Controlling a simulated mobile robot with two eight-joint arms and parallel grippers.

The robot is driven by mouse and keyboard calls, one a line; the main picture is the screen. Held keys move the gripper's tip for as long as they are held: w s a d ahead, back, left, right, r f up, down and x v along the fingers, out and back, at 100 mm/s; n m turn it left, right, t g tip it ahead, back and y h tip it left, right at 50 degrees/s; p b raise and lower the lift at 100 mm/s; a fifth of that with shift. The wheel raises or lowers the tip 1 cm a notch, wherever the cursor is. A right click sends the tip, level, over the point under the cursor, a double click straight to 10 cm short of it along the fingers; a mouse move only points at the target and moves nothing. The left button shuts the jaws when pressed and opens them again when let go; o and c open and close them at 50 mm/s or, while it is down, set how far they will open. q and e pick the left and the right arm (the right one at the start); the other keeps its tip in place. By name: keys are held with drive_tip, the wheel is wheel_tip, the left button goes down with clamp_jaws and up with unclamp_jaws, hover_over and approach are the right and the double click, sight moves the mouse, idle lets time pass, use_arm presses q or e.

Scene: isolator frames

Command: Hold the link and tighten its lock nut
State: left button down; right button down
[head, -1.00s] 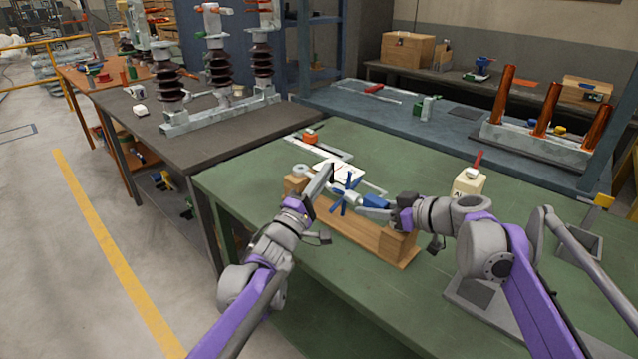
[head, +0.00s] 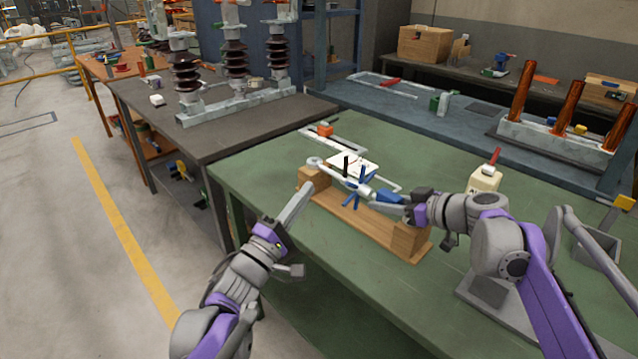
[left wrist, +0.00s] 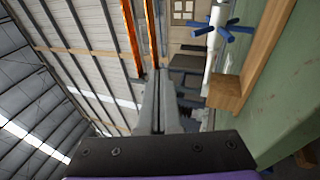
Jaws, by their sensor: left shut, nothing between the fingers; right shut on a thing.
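The link is a pale rod (head: 338,174) with an eye at its left end and a blue part (head: 390,196) towards its right end. It lies along a wooden cradle (head: 375,229) on the green table. The lock nut (head: 356,196) is a blue star-shaped wheel around the rod; it also shows in the left wrist view (left wrist: 222,31). My right gripper (head: 411,209) is shut on the link's right end. My left gripper (head: 307,189) is shut and empty, in front of the cradle's left block, apart from the nut. Its closed fingers show in the left wrist view.
A white sheet (head: 350,161) lies behind the link. A cream box with a red handle (head: 486,180) stands at the right. An orange-topped piece (head: 325,131) sits on the table's back left. The table's front left (head: 260,180) is clear.

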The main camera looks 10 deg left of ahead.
use_arm(q)
drive_tip(key=shift+s+a, duration=0.3)
drive_tip(key=shift+s, duration=0.35)
use_arm(e)
drive_tip(key=c, duration=0.5)
unclamp_jaws()
